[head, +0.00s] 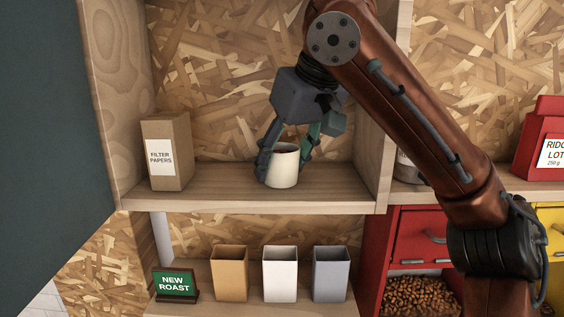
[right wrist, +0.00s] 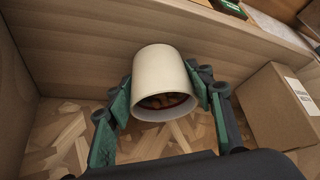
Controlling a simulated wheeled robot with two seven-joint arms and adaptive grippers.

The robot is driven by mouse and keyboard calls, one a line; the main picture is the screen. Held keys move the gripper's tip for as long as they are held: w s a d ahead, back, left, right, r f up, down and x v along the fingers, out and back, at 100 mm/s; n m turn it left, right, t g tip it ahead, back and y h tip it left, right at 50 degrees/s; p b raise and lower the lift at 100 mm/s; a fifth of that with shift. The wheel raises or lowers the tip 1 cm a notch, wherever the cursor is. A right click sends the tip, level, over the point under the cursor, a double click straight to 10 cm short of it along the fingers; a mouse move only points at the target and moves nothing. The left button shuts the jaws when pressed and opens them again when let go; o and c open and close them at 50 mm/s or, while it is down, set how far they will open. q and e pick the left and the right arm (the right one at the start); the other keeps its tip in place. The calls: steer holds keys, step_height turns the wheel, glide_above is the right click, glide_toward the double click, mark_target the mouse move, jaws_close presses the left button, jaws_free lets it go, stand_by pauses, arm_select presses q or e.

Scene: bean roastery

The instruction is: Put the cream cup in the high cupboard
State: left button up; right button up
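The cream cup (head: 284,168) is upright inside the high cupboard (head: 245,199), at or just above its shelf board; I cannot tell whether its base touches. My right gripper (head: 284,157) reaches down from above with a finger on each side of the cup, and the fingers look closed against its wall. In the right wrist view the cup (right wrist: 165,80) sits between the green finger pads of the gripper (right wrist: 163,92), with its dark inside and brownish contents partly showing. My left gripper is not in view.
A filter papers box (head: 166,150) stands on the same shelf at the left. The cupboard's right side wall (head: 386,110) is close to my arm. Below are several open containers, including a white one (head: 280,274), and a new roast sign (head: 175,284). Shelf space lies between box and cup.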

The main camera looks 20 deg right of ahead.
steer(key=o, duration=0.4)
steer(key=shift+d, duration=0.15)
steer(key=shift+r, duration=0.1)
steer(key=shift+r, duration=0.15)
steer(key=v, duration=1.1)
steer(key=shift+s+r, duration=0.2)
steer(key=shift+r, duration=0.15)
